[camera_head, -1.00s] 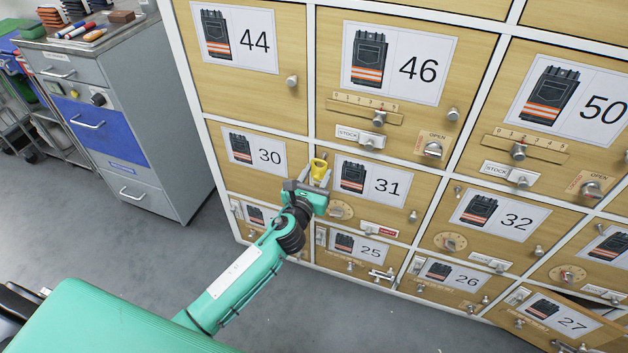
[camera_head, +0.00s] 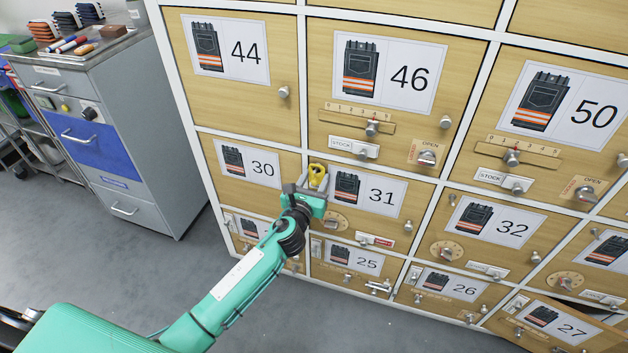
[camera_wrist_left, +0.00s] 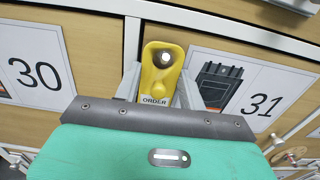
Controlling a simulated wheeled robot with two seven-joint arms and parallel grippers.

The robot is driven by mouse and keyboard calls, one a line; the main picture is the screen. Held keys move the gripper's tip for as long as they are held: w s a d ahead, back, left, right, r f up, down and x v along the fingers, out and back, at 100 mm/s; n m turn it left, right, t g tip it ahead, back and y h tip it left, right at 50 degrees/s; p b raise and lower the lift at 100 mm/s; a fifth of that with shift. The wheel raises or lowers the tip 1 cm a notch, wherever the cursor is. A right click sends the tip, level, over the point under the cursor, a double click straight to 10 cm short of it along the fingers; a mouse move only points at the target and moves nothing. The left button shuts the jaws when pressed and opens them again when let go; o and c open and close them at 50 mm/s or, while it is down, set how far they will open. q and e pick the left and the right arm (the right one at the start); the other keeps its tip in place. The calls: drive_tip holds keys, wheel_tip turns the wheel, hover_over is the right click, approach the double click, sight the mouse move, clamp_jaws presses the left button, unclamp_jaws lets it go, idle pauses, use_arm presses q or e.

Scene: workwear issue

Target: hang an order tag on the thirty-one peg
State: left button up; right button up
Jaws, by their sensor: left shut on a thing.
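A yellow order tag (camera_head: 317,172) is held upright in my left gripper (camera_head: 313,184), at the upper left corner of the door marked 31 (camera_head: 405,214). In the left wrist view the tag (camera_wrist_left: 157,88) stands between the two grey fingers, with the word ORDER near its lower end. A round, bright metal peg end (camera_wrist_left: 166,58) shows at the hole near the tag's top. I cannot tell whether the peg passes through the hole or how far. The gripper is shut on the tag's lower part. My right gripper is out of view.
The 30 door (camera_head: 250,166) is just left of the gripper. The 31 door has a round dial (camera_head: 334,220) and a knob (camera_head: 408,227) below. The 27 door (camera_head: 545,325) at lower right stands ajar. A grey drawer cabinet (camera_head: 150,130) stands at left; floor between is clear.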

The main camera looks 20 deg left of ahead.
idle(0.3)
use_arm(q)
drive_tip(key=o, duration=1)
drive_tip(key=shift+s+a+p, duration=0.15)
drive_tip(key=shift+s+p, duration=0.1)
drive_tip(key=shift+s, duration=3.25)
drive_tip(key=shift+s+a+p, duration=0.1)
drive_tip(key=shift+s+p, duration=0.1)
drive_tip(key=shift+s, duration=3.25)
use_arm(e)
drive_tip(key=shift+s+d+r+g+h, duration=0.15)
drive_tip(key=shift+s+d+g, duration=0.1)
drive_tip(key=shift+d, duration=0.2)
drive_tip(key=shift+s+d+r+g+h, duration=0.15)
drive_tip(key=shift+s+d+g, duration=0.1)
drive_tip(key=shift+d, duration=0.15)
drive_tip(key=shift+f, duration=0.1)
